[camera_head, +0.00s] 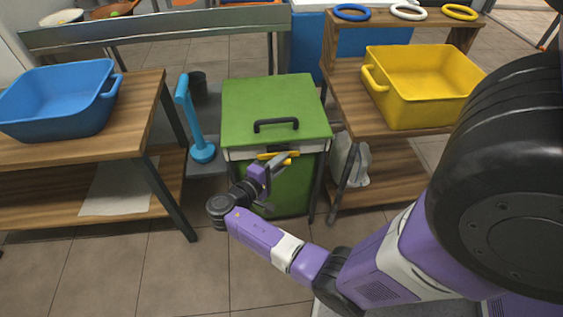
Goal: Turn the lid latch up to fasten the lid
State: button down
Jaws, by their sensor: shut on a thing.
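The green lid (270,100) with a black handle (276,125) lies closed on top of the green press box (292,188). The yellow latch (279,156) is at the front, just below the lid's front edge. My gripper (279,165) is at the latch, shut on it, in front of the box. My wrist and gripper hide part of the latch and of the box front. How far the latch is turned is too small to tell.
A wooden table with a blue basin (58,98) stands left, and a wooden shelf with a yellow basin (420,84) stands right. A blue post (194,120) stands left of the box. A white sack (352,160) lies on the right shelf. The tiled floor in front is clear.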

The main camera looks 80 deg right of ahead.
jog(key=shift+p, duration=0.3)
jog(key=m+t+y+p, duration=0.1)
jog(key=m+y+p, duration=0.1)
jog(key=p, duration=0.1)
jog(key=shift+r+t, duration=0.15)
jog(key=shift+t, duration=0.15)
jog(key=m+t+y+p, duration=0.1)
jog(key=p, duration=0.1)
jog(key=m+t+y+p, duration=0.1)
jog(key=t+p, duration=0.1)
jog(key=p, duration=0.1)
jog(key=shift+a+f+m+t, duration=0.1)
jog(key=shift+f+m+t, duration=0.1)
jog(key=shift+m+t, duration=0.1)
jog(key=m+t+y+p, duration=0.1)
jog(key=t+y+p, duration=0.1)
jog(key=t, duration=0.1)
jog(key=shift+w+f+m, duration=0.1)
jog(key=shift+m, duration=0.3)
jog(key=m+t+p, duration=0.1)
jog(key=t+y+p, duration=0.1)
jog(key=t, duration=0.1)
jog(key=shift+w+f+m, duration=0.15)
jog(key=shift+m, duration=0.25)
jog(key=shift+a+y, duration=0.1)
jog(key=shift+y, duration=0.2)
jog(key=c, duration=1.3)
grip_release()
